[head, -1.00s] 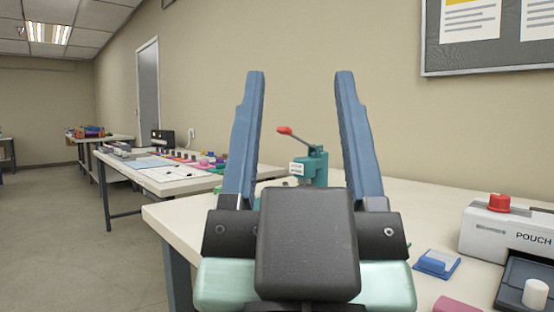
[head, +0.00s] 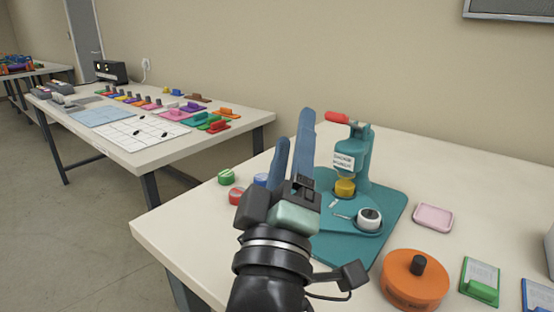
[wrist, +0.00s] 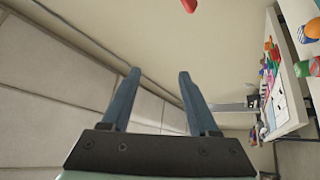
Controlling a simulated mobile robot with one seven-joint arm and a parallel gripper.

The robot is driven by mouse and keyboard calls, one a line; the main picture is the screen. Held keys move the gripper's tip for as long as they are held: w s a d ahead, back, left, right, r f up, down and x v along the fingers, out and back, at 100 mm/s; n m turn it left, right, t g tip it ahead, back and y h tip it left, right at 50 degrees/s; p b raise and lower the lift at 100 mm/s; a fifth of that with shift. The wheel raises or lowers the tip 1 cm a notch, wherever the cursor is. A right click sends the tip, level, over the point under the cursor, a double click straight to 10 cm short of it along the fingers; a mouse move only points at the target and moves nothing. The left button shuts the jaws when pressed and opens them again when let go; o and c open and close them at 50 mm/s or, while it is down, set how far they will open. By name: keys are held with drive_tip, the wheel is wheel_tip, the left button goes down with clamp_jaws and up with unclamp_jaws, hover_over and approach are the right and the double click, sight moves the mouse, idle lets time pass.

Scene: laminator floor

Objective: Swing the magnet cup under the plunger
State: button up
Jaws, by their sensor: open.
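The teal press (head: 362,160) stands on the near table, with a red-tipped lever (head: 338,118) at its top. A yellow part (head: 345,187) sits under its head, seemingly the plunger end. My gripper (head: 294,130) is open and empty, raised to the left of the press. In the wrist view my gripper (wrist: 159,72) points at wall and ceiling, with nothing between its fingers.
Green (head: 225,177), red (head: 236,195) and blue (head: 261,180) pieces lie left of the press, partly behind my arm. An orange round container (head: 413,285) with a dark knob stands in front. A pink tray (head: 433,217) is to the right. Another table (head: 165,148) holds several coloured parts.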

drive_tip(key=w+a+f+n+g+p, duration=0.1)
drive_tip(key=f+n+p, duration=0.2)
drive_tip(key=f+n, duration=0.2)
drive_tip(key=w+a+f+n+g+p, duration=0.1)
drive_tip(key=f+n+g+p, duration=0.1)
drive_tip(key=f+n, duration=0.4)
drive_tip(key=w+a+f+n+g+p, duration=0.1)
drive_tip(key=f+n+g+p, duration=0.1)
drive_tip(key=f+n+p, duration=0.3)
drive_tip(key=shift+f+n, duration=0.3)
drive_tip(key=shift+n, duration=0.65)
drive_tip(key=shift+f+n, duration=0.3)
drive_tip(key=shift+n, duration=0.65)
drive_tip(key=w, duration=0.4)
drive_tip(key=w+d+b, duration=0.1)
drive_tip(key=w, duration=0.3)
drive_tip(key=w+d+b, duration=0.1)
drive_tip(key=w, duration=0.3)
drive_tip(key=shift+w+d, duration=0.1)
drive_tip(key=shift+w, duration=0.2)
drive_tip(key=shift+f, duration=0.1)
clamp_jaws()
